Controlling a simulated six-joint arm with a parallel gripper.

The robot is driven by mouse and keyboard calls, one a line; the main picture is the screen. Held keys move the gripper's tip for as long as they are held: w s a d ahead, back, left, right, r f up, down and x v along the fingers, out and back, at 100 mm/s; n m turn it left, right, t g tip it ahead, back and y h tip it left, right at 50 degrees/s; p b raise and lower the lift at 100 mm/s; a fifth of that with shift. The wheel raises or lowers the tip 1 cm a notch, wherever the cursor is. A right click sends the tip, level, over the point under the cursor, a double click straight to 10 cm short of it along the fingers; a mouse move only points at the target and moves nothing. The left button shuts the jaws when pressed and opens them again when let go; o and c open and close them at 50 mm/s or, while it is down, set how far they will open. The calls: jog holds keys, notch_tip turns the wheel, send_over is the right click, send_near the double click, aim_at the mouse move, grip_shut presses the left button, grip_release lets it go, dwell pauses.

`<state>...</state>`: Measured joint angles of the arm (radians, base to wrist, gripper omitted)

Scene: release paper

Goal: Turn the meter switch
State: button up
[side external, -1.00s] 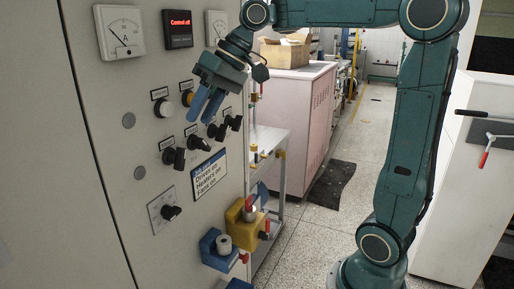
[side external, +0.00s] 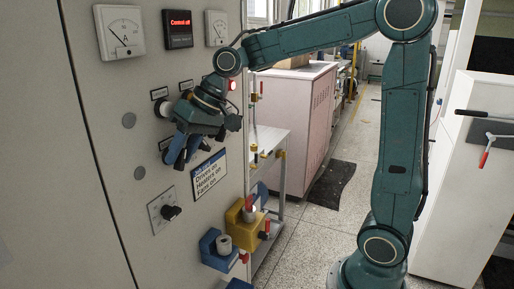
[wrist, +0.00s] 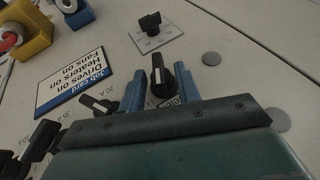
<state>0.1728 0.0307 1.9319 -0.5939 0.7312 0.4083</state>
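A black rotary switch on a marked square plate sits low on the panel (side external: 171,212); it also shows at the top of the wrist view (wrist: 150,22). No readable label shows which knob is the meter switch. My gripper (side external: 177,152) is at the panel, its blue fingers pointing down and left. In the wrist view its fingers (wrist: 159,90) are apart, with a black knob with a pale pointer line (wrist: 158,75) between them. Gaps show on both sides of that knob. In the side view my gripper hides most knobs of that row.
Another black knob (wrist: 97,105) lies beside the left finger. A job card (side external: 209,172) is right of the gripper. A needle meter (side external: 120,32) and a red-lit display (side external: 178,29) are above.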

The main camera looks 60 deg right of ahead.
grip_shut()
jog(key=shift+d, duration=0.1)
jog(key=shift+d+f+m+y, duration=0.1)
jog(key=shift+f+m+y, duration=0.1)
jog(key=shift+y, duration=0.7)
jog(key=shift+d+f+m+y, duration=0.1)
jog(key=shift+m+y, duration=0.1)
jog(key=shift+y, duration=0.7)
jog(key=shift+r+y, duration=0.1)
jog(key=shift+y, duration=0.3)
